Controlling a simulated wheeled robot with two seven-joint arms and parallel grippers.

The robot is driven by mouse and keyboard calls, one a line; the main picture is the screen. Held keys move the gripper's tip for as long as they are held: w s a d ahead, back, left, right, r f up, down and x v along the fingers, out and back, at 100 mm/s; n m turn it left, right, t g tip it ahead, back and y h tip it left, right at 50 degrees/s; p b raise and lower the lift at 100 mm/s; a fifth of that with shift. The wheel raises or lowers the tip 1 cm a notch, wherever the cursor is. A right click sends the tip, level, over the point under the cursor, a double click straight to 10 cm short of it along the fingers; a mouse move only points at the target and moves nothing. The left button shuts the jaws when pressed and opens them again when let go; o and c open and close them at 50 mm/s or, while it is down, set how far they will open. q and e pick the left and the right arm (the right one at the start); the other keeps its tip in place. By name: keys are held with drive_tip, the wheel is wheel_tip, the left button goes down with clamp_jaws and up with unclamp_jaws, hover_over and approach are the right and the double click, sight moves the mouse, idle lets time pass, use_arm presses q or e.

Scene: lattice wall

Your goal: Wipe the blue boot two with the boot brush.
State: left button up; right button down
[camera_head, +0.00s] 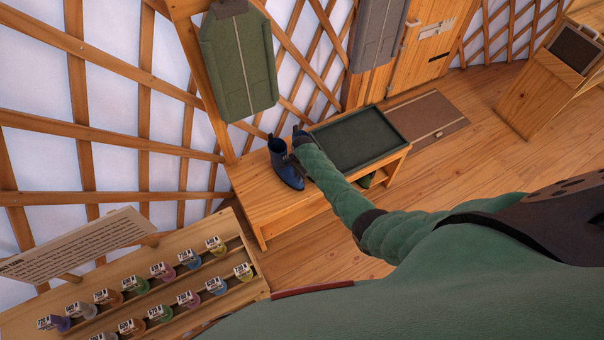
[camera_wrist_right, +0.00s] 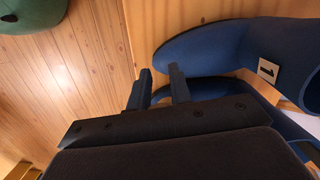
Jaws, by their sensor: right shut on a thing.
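Two blue boots stand side by side on the wooden bench. The nearer boot (camera_head: 284,167) shows well in the head view; the other (camera_head: 299,132) is mostly hidden behind my right forearm. In the right wrist view one blue boot (camera_wrist_right: 205,45) bears a tag "1", and the untagged-looking one (camera_wrist_right: 235,97) lies below it, partly behind my fingers. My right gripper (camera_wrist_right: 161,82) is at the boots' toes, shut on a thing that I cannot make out. I cannot pick out the boot brush. My left gripper is not in view.
The bench (camera_head: 262,200) also carries a dark green tray (camera_head: 360,138) right of the boots. A green item (camera_head: 366,181) is under the bench. A rack of labelled jars (camera_head: 150,290) stands at lower left.

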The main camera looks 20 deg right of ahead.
drive_tip(key=shift+s+a, duration=0.2)
drive_tip(key=shift+a, duration=0.85)
drive_tip(key=shift+w+d, duration=0.25)
drive_tip(key=shift+d, duration=0.8)
drive_tip(key=shift+w+d, duration=0.2)
drive_tip(key=shift+d, duration=0.85)
drive_tip(key=shift+w+d, duration=0.25)
drive_tip(key=shift+d, duration=0.8)
drive_tip(key=shift+r, duration=2.55)
